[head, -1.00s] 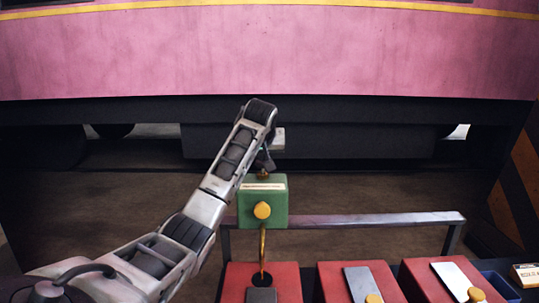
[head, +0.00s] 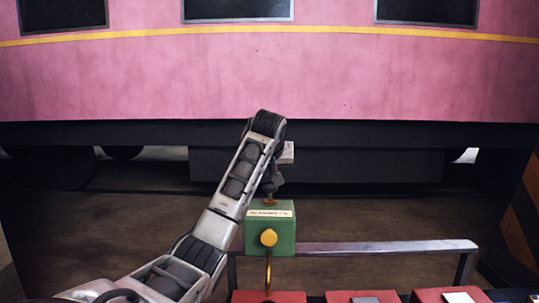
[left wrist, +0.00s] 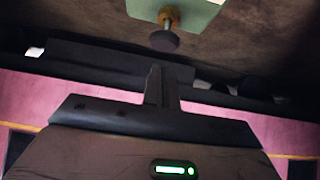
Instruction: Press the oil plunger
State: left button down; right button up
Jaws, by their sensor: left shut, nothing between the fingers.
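The green oiler box (head: 283,233) stands on a brass pipe in the lower middle of the head view, with a pale label and a yellow knob on its front. Its plunger has a dark round knob (left wrist: 164,41) on a brass stem, seen upside down in the left wrist view below the green box face (left wrist: 195,8). My left gripper (head: 271,187) is shut and empty, pointing down just above the box. In the left wrist view its closed fingers (left wrist: 156,72) appear close to the knob, with a small gap in the picture. My right gripper is out of view.
A grey rail (head: 380,247) runs behind the oiler. Red blocks (head: 447,294) with metal plates line the bottom edge. A pink carriage (head: 400,85) with a dark underside fills the back. A striped post stands at the right edge.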

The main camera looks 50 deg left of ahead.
pick_arm(q)
jog(key=v, duration=0.7)
jog(key=shift+r+b, duration=0.3)
jog(key=shift+b, duration=0.05)
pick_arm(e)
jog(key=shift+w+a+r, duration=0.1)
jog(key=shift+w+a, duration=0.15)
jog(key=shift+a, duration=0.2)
pick_arm(q)
jog(key=shift+s+d, duration=0.1)
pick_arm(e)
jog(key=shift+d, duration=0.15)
pick_arm(q)
notch_tip(320, 180, up, 2)
jog(key=shift+r, duration=0.2)
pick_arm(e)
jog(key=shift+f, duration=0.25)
